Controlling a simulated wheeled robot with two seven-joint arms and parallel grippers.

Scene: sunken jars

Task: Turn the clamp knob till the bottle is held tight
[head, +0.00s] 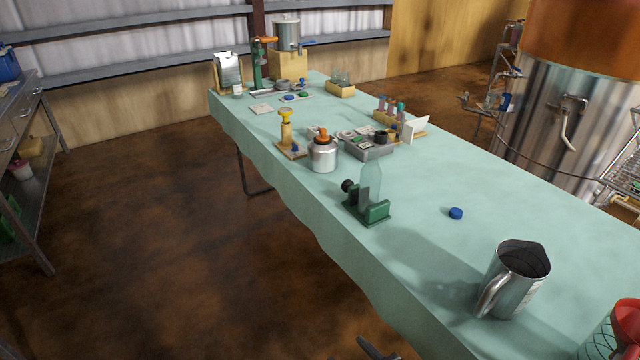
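The clear, pale green bottle (371,182) stands upright in the green clamp (377,211) near the table's left edge. The clamp has a green base and jaw block, with a black knob (348,186) on its left side. The bottle is between the knob side and the green block; whether the jaws touch it is too small to tell. A dark grey part at the bottom edge looks like the tip of my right gripper (372,347), well below and apart from the clamp. Its opening cannot be seen. My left gripper is not in view.
A blue cap (456,213) lies right of the clamp on the green-clothed table (420,270). A metal pitcher (515,280) and a red-topped container (618,330) stand nearer. Floor left of the table is clear.

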